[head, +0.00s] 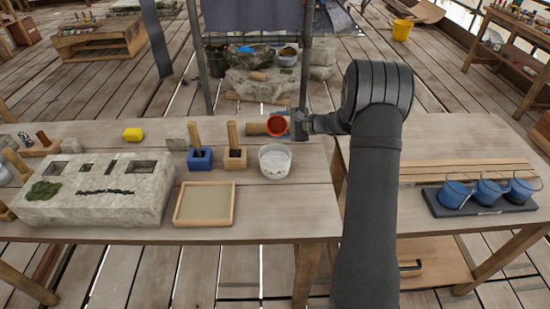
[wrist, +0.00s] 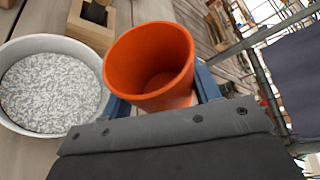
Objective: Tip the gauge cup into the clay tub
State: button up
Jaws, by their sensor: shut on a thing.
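The gauge cup (head: 277,126) is orange-red. My gripper (head: 292,124) is shut on it and holds it above the table, behind the clay tub. In the head view its mouth faces the camera, so it looks tilted. In the wrist view the cup (wrist: 150,62) sits between the blue fingers; the visible inside is bare orange, with no contents seen. The clay tub (head: 275,172) is a round whitish tub with speckled grey-white stuff inside.
Left of the tub stand a wooden block (head: 235,159) and a blue block (head: 200,159), each with an upright handle. A shallow wooden tray (head: 204,222) lies in front of them. A carved stone slab (head: 95,205) is at left. Blue buckets (head: 488,192) stand at right.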

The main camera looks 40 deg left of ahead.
aim_at(279, 128)
jog(key=shift+r+m+h, duration=0.3)
jog(key=shift+m, duration=0.3)
jog(key=shift+w+a+f+m+g+h, duration=0.1)
jog(key=shift+w+f+m+g+h, duration=0.05)
jog(key=shift+f+m+g+h, duration=0.4)
jog(key=shift+w+a+f+m+g+b, duration=0.35)
jog(key=shift+w+a+f+m+b, duration=0.15)
jog(key=shift+m, duration=0.25)
jog(key=shift+w+a+f+m+h, duration=0.15)
jog(key=shift+w+f+m+h, duration=0.2)
jog(key=shift+f, duration=0.45)
jog(key=shift+w+a+f+m+g+b, duration=0.35)
jog(key=shift+w+f+m+g, duration=0.15)
jog(key=shift+m+g, duration=0.15)
jog(key=shift+w+a+r+m+g+h, duration=0.35)
jog(key=shift+w+r+m+g+h, duration=0.15)
jog(key=shift+m, duration=0.3)
